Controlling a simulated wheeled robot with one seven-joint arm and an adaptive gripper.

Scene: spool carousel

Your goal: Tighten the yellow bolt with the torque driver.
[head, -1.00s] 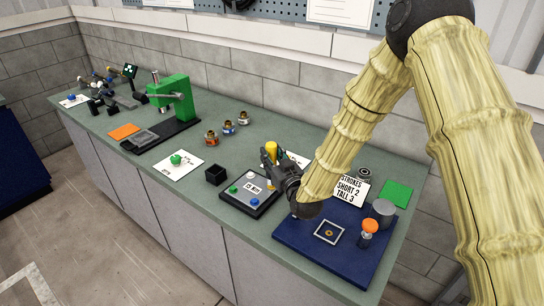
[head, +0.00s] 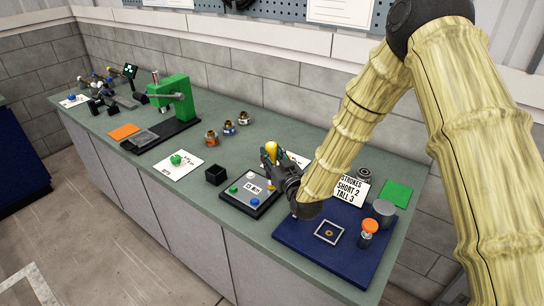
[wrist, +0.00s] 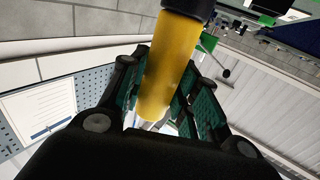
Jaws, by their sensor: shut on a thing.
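My gripper (head: 272,160) is shut on the yellow handle of the torque driver (head: 272,149), above the back right of a grey plate. In the wrist view the yellow handle (wrist: 168,75) with its dark end stands between my fingers. The driver's tip is hidden, so I cannot tell whether it touches a bolt. The plate (head: 240,201) sits on a dark base and carries a green bolt (head: 233,190), a blue one (head: 252,202) and a pale one (head: 253,175).
A small black box (head: 216,175) stands left of the plate. A blue mat (head: 300,243) with an orange-topped item (head: 369,228) and a grey cylinder (head: 384,210) lies to the right. A sign (head: 352,188) stands behind my gripper. A green press (head: 175,98) is farther left.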

